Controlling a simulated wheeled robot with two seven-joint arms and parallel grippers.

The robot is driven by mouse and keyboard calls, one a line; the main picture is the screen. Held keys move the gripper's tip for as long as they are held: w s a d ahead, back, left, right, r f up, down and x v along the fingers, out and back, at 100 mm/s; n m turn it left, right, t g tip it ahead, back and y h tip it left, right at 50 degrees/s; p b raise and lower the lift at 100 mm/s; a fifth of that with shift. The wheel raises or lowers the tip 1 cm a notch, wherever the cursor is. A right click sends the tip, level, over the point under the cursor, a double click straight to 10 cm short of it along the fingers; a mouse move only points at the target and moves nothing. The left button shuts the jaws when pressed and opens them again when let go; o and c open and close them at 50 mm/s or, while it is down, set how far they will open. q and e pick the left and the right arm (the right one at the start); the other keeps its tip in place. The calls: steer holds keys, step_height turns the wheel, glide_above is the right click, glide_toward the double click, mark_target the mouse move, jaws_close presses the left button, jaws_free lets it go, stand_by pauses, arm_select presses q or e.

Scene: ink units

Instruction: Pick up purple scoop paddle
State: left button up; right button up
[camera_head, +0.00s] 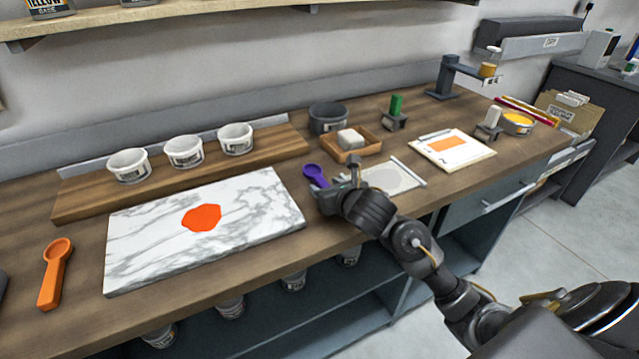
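The purple scoop paddle (315,173) is at the middle of the wooden bench, just right of the marble slab. Its round purple bowl shows at the far end; the rest of it is hidden behind my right gripper. My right gripper (330,187) is right at the scoop, over its near part. Its fingers are small and dark here, and I cannot tell whether they are shut on the scoop or apart. My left gripper is not in view.
A marble slab (138,232) with an orange ink patch lies to the left. An orange scoop (55,270) lies further left. Behind stand white tubs (185,152), a dark bowl (327,118) and a wooden tray (358,154). A pale sheet (408,180) lies close right of my gripper.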

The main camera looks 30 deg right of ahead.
steer(key=c, duration=1)
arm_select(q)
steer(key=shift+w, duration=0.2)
